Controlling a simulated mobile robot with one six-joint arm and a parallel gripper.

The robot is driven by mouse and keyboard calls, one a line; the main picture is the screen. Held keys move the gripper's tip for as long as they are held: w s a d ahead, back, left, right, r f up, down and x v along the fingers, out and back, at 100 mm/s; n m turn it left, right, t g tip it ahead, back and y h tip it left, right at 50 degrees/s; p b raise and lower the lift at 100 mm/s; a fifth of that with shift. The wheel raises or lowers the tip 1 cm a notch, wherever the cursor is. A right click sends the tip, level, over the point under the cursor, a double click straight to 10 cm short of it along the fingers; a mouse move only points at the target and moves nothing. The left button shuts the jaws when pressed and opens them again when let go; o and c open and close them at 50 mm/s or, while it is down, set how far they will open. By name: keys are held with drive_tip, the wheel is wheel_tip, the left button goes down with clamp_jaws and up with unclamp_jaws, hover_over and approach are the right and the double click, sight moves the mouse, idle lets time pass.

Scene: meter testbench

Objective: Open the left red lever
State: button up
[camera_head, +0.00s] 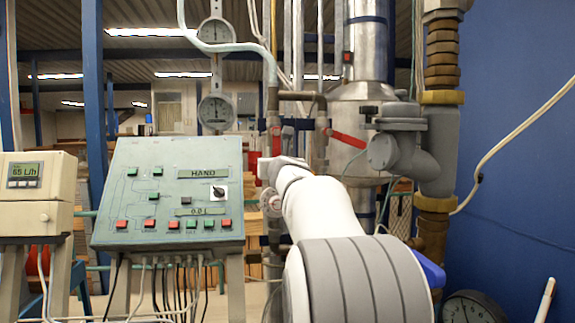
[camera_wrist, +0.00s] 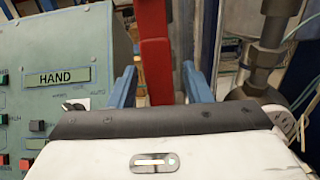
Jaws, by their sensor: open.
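The left red lever (camera_wrist: 153,50) hangs upright in the wrist view, a long flat red bar running down from the top edge. My gripper (camera_wrist: 158,70) is open, with one blue finger on each side of the lever in this view. A gap shows between the lever and each finger, and I cannot tell how deep it sits between them. The lever's lower end is hidden behind the dark front edge of my gripper. In the head view, a small upright red part (camera_head: 276,141) shows on the pipe just above my wrist. My fingers are hidden there.
A green control panel (camera_head: 150,212) marked HAND stands close to the left of my gripper. A second red lever (camera_head: 347,139) slants on the pipework to the right. Grey and brass pipes (camera_head: 438,140) and a blue wall (camera_head: 520,130) are at the right.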

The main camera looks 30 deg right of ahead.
drive_tip(key=v, duration=0.8)
drive_tip(key=shift+b, duration=0.45)
